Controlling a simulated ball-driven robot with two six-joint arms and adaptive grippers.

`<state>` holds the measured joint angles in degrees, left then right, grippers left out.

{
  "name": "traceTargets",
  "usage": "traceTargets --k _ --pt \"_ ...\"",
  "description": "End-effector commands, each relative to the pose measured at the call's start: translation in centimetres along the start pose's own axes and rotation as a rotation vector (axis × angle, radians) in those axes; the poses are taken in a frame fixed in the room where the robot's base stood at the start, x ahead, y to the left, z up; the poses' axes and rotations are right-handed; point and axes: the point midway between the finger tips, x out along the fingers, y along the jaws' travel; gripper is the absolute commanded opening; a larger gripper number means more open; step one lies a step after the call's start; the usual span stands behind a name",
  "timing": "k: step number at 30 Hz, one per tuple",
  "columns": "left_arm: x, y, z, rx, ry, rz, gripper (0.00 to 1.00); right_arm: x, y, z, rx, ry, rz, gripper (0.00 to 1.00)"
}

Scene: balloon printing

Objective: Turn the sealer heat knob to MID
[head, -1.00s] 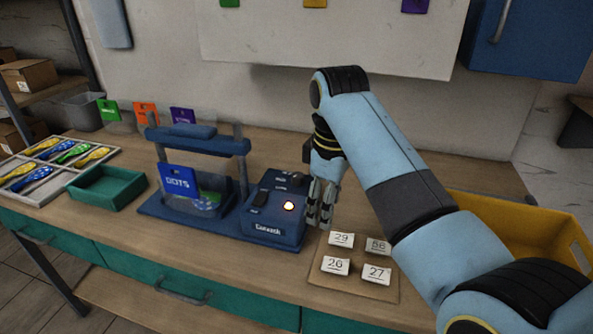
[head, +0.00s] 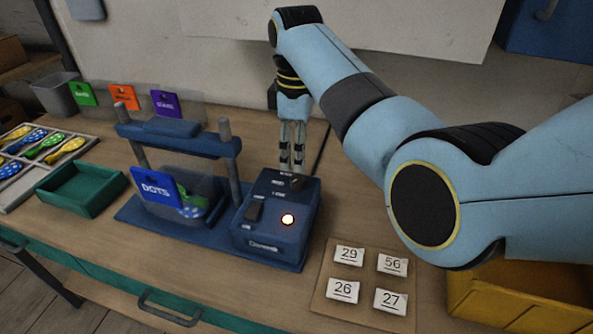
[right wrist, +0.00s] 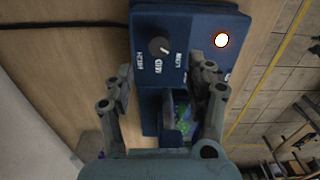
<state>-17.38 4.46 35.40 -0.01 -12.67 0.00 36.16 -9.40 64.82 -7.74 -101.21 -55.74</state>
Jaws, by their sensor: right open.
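The blue sealer control box (head: 262,237) stands on the bench, with a lit orange-white lamp (head: 288,219) on its top. Its dark round heat knob (right wrist: 158,46) shows clearly in the right wrist view, with HIGH, MID and LOW printed around it. The white mark on the knob seems to point towards LOW. In the head view the knob (head: 296,183) is small, near the box's back edge. My right gripper (head: 291,168) is open and empty, pointing down by that back edge. In the right wrist view its fingers (right wrist: 161,78) sit apart, either side of the knob's line. My left gripper is out of view.
The sealer frame (head: 180,139) with a blue DOTS card (head: 156,190) stands left of the box. A board of number cards (head: 325,306) lies in front right, near a yellow bin (head: 520,300). A green tray (head: 75,207) is at left.

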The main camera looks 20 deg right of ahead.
Motion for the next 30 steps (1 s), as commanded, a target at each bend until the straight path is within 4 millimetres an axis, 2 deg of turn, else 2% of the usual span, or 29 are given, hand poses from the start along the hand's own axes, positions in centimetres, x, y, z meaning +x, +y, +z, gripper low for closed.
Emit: traceTargets --k 4,9,15,22,30 --pt "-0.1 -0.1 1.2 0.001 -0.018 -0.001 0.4 3.2 0.0 0.1 0.001 -0.003 -0.002 0.55" --pt "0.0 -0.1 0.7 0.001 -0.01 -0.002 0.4 5.8 0.0 0.1 0.0 -0.001 -0.001 0.55" --pt "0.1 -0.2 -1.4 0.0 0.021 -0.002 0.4 7.0 0.0 0.0 0.0 0.0 0.0 0.55" --pt "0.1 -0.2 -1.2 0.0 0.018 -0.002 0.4 7.0 0.0 0.0 0.001 0.001 0.0 0.55" --pt "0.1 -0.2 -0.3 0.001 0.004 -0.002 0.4 7.0 0.0 0.1 0.001 0.0 0.0 0.21"
